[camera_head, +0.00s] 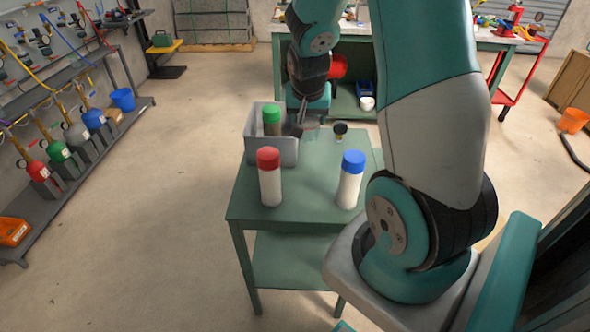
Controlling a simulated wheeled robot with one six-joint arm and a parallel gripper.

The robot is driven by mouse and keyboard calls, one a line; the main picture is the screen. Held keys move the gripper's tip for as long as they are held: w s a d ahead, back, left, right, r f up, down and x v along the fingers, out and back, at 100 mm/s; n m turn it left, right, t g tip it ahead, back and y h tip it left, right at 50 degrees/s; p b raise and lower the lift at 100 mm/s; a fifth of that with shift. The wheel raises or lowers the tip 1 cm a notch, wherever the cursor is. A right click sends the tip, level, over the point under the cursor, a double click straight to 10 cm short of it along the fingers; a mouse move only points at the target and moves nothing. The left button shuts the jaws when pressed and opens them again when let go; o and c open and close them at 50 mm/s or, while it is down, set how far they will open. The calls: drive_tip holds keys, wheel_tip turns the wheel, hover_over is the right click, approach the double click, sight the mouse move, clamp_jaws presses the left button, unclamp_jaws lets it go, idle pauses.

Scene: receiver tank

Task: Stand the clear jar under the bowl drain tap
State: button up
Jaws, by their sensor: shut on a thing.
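My gripper (301,127) is low over the back of the green table, just right of a bottle with a green cap (271,119). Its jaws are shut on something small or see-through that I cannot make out. The green-capped bottle has a brownish body and stands in a grey open bin (287,156). I cannot pick out the clear jar for certain. A small dark round gauge (340,128) on a brass-coloured stem shows just right of my gripper. The bowl drain tap is not clearly visible.
On the green table (285,222) stand a white bottle with a red cap (270,182) and one with a blue cap (349,182). My arm hides the table's right side. A workbench (350,105) stands behind. Open floor lies to the left.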

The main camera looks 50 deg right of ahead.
wheel_tip(320, 180, down, 18)
drive_tip(key=shift+r, duration=0.25)
drive_tip(key=shift+f, duration=0.15)
drive_tip(key=o, duration=0.9)
drive_tip(key=shift+o, duration=0.2)
